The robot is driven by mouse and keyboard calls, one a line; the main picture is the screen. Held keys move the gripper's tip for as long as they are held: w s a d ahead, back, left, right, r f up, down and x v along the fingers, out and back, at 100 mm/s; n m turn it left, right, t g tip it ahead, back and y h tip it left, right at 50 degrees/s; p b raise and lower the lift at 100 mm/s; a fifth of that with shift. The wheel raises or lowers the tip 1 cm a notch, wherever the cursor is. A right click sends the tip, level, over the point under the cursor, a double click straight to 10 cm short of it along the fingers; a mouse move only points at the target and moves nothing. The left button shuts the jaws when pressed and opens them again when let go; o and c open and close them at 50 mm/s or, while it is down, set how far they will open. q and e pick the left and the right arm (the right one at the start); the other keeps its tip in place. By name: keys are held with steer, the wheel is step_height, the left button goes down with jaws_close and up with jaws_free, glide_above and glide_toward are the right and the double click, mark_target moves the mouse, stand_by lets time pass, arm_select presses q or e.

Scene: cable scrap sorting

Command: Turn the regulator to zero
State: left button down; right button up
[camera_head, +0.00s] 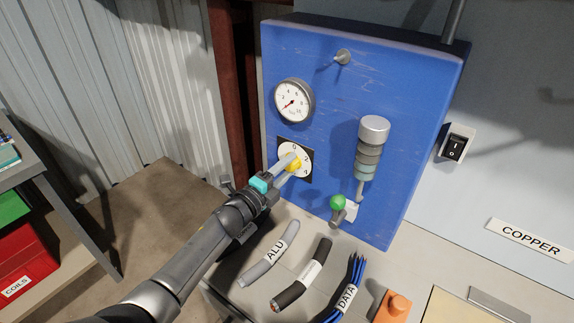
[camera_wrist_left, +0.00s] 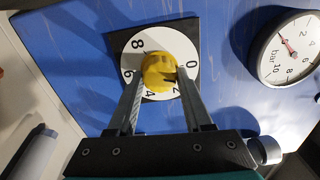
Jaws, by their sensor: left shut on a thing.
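The regulator is a yellow knob (camera_wrist_left: 159,72) on a white numbered dial (camera_head: 303,158) with a black square backing, on the front of the blue panel (camera_head: 325,105). My left gripper (camera_head: 291,165) comes from the lower left and is shut on the knob, one finger on each side in the left wrist view. A dark mark on the knob faces the 0 and 2 side of the dial; its exact setting is hard to read. Above it, a round pressure gauge (camera_head: 294,101) has its red needle pointing to the lower left. My right gripper is not in view.
A metal cylinder (camera_head: 370,150) and a green-knobbed lever (camera_head: 338,202) are right of the dial. Labelled cable pieces, including the grey ALU cable (camera_head: 268,255), lie on the bench below my left arm. A rocker switch (camera_head: 456,145) is on the right wall.

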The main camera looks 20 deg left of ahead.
arm_select(q)
steer(key=shift+n+p, duration=0.55)
steer(key=shift+n, duration=1.35)
steer(key=shift+c, duration=1.5)
jaws_free()
steer(key=p+v, duration=0.1)
steer(key=v, duration=1.4)
steer(key=shift+s+p, duration=0.15)
steer(key=shift+p, duration=0.15)
steer(key=shift+a, duration=0.1)
